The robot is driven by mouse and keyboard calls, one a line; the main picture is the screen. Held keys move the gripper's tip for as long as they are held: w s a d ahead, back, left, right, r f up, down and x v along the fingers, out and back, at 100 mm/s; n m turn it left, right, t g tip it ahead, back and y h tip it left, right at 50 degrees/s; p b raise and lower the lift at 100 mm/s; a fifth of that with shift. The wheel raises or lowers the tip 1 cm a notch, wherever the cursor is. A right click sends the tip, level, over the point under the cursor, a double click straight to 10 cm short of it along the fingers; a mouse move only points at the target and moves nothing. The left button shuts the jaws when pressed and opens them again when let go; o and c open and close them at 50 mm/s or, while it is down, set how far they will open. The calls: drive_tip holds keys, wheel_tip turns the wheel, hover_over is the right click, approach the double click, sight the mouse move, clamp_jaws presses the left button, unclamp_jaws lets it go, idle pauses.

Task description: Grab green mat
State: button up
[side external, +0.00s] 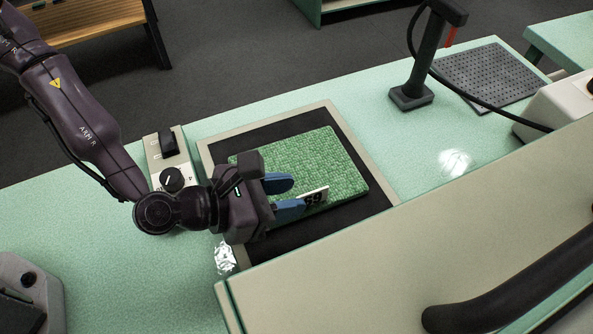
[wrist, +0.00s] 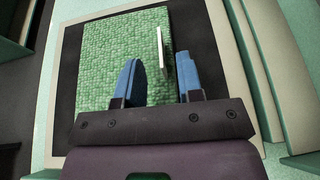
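The green mat (side external: 325,158) is a thick, textured rectangle lying flat on a black bed inside a beige frame. It also shows in the wrist view (wrist: 110,50). A white tag (side external: 315,196) with dark digits stands up from the mat near one edge; in the wrist view it is a thin white strip (wrist: 160,48). My gripper (side external: 290,195) has blue fingers and hangs over the mat's near left part. Its fingers (wrist: 160,75) are apart, with the tag's end roughly between them. Nothing appears gripped. I cannot tell whether the fingertips touch the mat.
A control box (side external: 172,179) with a black knob stands left of the beige frame (side external: 375,180). A large beige panel (side external: 400,250) with a black handle rises in front. A black stand (side external: 412,95) and a perforated plate (side external: 485,75) are at the back right.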

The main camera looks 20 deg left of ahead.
sight(313, 192)
drive_tip(key=x, duration=0.5)
drive_tip(key=shift+f, duration=0.1)
drive_tip(key=shift+s, duration=0.1)
drive_tip(key=shift+c, duration=0.5)
clamp_jaws()
